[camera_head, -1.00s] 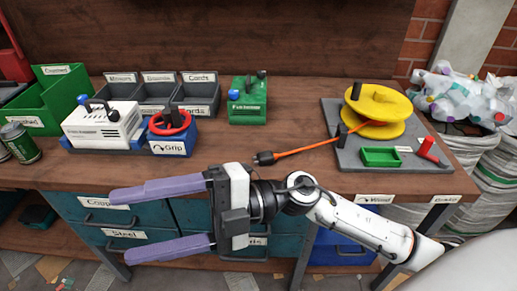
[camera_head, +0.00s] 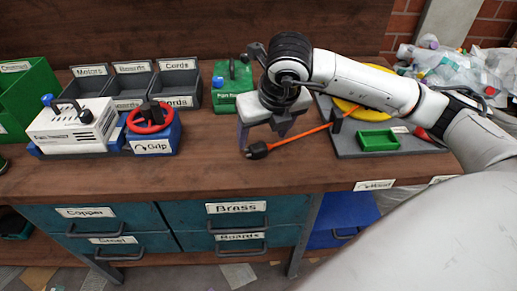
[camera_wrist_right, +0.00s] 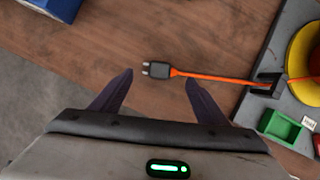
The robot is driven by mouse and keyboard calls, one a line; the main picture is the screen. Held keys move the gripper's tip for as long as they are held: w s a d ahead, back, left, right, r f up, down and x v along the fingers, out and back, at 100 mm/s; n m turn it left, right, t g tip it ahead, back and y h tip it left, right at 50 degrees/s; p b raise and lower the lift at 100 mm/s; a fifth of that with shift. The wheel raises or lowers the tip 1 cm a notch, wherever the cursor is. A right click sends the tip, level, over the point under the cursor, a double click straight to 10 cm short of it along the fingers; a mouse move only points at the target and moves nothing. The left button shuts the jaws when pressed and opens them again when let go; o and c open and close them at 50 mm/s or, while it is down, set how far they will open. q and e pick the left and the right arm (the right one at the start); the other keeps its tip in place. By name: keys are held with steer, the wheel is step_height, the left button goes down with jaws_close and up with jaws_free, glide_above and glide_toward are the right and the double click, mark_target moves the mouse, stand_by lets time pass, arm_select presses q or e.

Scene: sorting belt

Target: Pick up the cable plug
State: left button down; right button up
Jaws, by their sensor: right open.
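The cable plug (camera_head: 257,150) is small and black with two metal prongs, on the end of an orange cable (camera_head: 299,136). It lies on the brown wooden bench. In the right wrist view the plug (camera_wrist_right: 157,69) lies ahead of the open fingers, between their lines, prongs pointing left. My right gripper (camera_head: 263,140) is open and empty, pointing down above the plug; in the wrist view its two purple fingers (camera_wrist_right: 156,88) are spread apart. The arm partly hides the cable's reel. My left gripper is not in view.
A yellow reel (camera_head: 346,107) stands on a grey board (camera_head: 347,147) with a green tray (camera_head: 378,140). A green box (camera_head: 228,102) is close behind the gripper. A blue box with a red wheel (camera_head: 152,139) stands to the left. The bench front is clear.

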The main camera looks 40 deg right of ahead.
mark_target(261, 145)
steer(key=x, duration=0.5)
steer(key=shift+d+f, duration=0.15)
steer(key=shift+d, duration=0.2)
steer(key=c, duration=1)
